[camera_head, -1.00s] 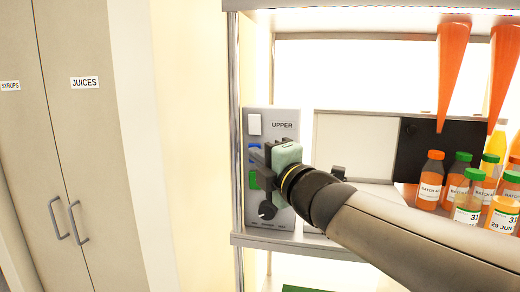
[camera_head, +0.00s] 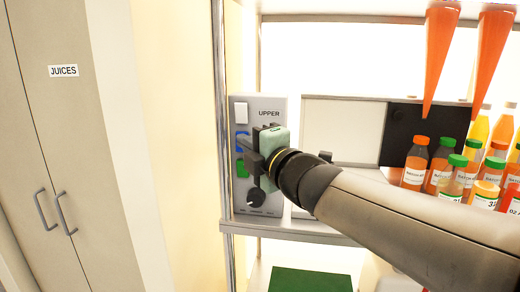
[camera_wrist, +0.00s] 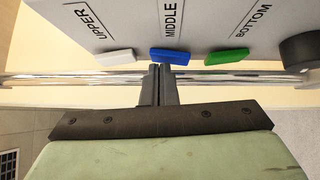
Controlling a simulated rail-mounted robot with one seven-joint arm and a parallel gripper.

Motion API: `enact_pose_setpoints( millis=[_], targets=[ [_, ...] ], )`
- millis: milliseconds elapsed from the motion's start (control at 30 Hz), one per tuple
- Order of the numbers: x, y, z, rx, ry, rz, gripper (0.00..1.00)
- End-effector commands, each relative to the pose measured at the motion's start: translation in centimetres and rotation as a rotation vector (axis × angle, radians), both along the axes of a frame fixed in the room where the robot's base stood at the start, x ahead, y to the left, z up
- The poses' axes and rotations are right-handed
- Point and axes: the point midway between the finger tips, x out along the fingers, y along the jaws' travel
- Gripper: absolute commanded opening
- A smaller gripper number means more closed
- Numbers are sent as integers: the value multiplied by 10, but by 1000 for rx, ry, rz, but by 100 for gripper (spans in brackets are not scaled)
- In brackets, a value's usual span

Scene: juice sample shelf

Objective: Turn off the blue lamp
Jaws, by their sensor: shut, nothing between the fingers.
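A grey control panel (camera_head: 272,106) is mounted at the left end of the shelf. It carries a white switch (camera_wrist: 102,57) labelled UPPER, a blue switch (camera_wrist: 170,56) labelled MIDDLE and a green switch (camera_wrist: 226,56) labelled BOTTOM. The blue switch (camera_head: 241,142) is partly hidden by my gripper in the head view. My gripper (camera_wrist: 160,72) is shut and empty. Its fingertips are at the blue switch, slightly to its left in the wrist view; I cannot tell whether they touch it. No separate blue lamp shows.
A dark knob (camera_head: 256,197) sits low on the panel. A metal post (camera_head: 218,120) runs along the panel's left side. Several juice bottles (camera_head: 415,163) stand on the shelf at right, under orange cones (camera_head: 440,55). A cabinet labelled JUICES (camera_head: 90,130) stands at left.

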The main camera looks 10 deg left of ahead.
Motion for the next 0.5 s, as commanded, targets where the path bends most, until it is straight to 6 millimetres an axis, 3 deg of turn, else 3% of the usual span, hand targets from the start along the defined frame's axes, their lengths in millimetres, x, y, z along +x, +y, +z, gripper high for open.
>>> enact_pose_setpoints(
  millis=[200, 500],
  targets=[
    [-41, -3, 3, 2, -5, 2, 0],
    [-84, -55, 14, 1, -3, 1, 0]
  ],
)
